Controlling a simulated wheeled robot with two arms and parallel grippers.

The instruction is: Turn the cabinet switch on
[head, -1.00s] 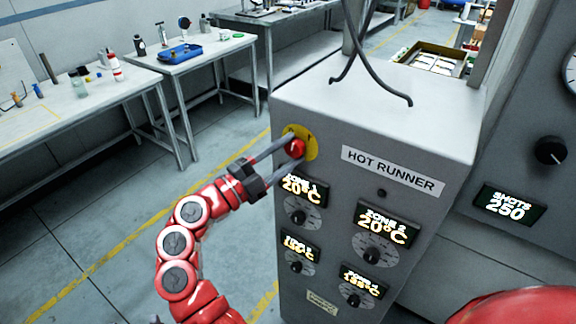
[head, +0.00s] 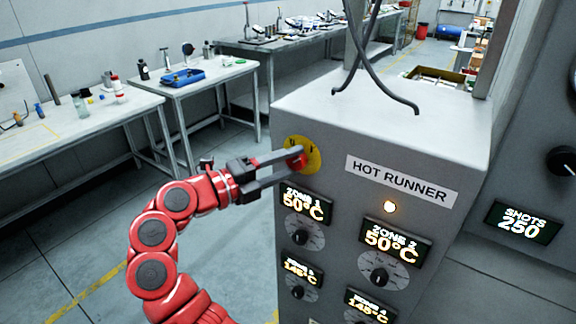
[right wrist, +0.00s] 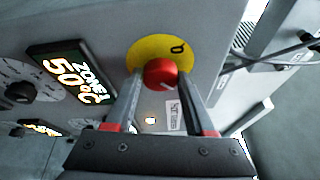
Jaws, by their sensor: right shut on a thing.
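The cabinet switch is a red knob (head: 297,157) on a round yellow plate (head: 313,150) on the grey cabinet's front, left of the HOT RUNNER label. My right gripper (head: 291,163) reaches it from the left and is shut on the knob, with one finger on each side. The right wrist view shows the knob (right wrist: 161,73) between the fingertips, in front of the yellow plate (right wrist: 178,50). An indicator lamp (head: 390,206) below the label is lit amber. The Zone 1 and Zone 2 displays read 50°C. My left gripper is out of view.
Black cables (head: 362,60) hang over the cabinet top (head: 400,115). Several small dials and displays sit below the switch. A control panel with a SHOTS 250 display (head: 522,222) stands at the right. Workbenches (head: 75,125) stand behind at the left, with open floor between.

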